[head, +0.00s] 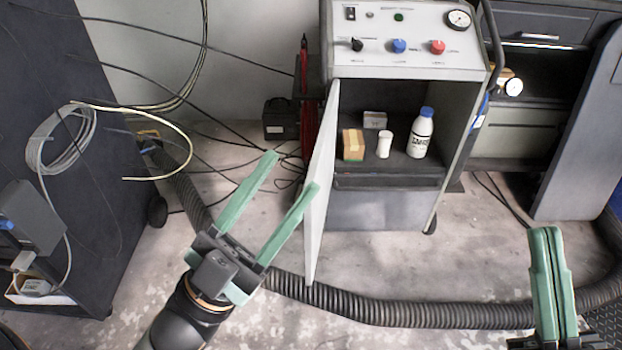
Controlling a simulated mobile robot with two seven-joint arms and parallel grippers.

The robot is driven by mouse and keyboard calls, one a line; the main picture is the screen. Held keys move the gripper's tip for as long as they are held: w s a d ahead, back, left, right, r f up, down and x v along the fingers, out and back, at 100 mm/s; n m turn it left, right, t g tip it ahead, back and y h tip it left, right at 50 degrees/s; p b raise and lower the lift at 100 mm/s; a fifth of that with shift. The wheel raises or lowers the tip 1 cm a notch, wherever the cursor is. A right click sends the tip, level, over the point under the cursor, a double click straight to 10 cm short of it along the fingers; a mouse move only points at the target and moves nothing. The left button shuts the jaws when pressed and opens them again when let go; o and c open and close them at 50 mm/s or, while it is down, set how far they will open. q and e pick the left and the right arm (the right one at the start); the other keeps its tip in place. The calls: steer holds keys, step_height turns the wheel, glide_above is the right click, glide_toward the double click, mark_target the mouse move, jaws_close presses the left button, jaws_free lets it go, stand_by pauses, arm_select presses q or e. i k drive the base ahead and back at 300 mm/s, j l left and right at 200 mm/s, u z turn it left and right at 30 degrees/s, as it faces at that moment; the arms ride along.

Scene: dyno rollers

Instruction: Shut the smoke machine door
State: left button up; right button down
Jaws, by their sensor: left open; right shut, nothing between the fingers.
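The smoke machine (408,40) stands at the upper middle, with a control panel of knobs and a gauge on top. Its white door (321,180) is hinged on the left side of the cabinet and stands wide open towards me, showing nearly edge-on. My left gripper (292,170) has green fingers spread apart and empty. Its fingertips are to the left of the door, and one appears close to the door's outer face; I cannot tell whether it touches. My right gripper (546,232) is shut and empty at the lower right, away from the door.
Inside the cabinet are a cardboard box (353,144), a white container (384,145), a blue-capped bottle (420,134) and a small box (375,119). A black corrugated hose (400,313) crosses the floor. A dark cart (75,130) stands left.

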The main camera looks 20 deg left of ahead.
mark_target(321, 166)
steer(key=i+j+z, duration=0.15)
steer(key=j, duration=0.3)
steer(key=j+z, duration=0.1)
steer(key=j, duration=0.35)
steer(key=i+j, duration=0.15)
steer(key=j, duration=0.2)
steer(key=i+j+z, duration=0.15)
steer(key=j, duration=0.15)
steer(key=k+z, duration=0.15)
steer(key=k, duration=0.45)
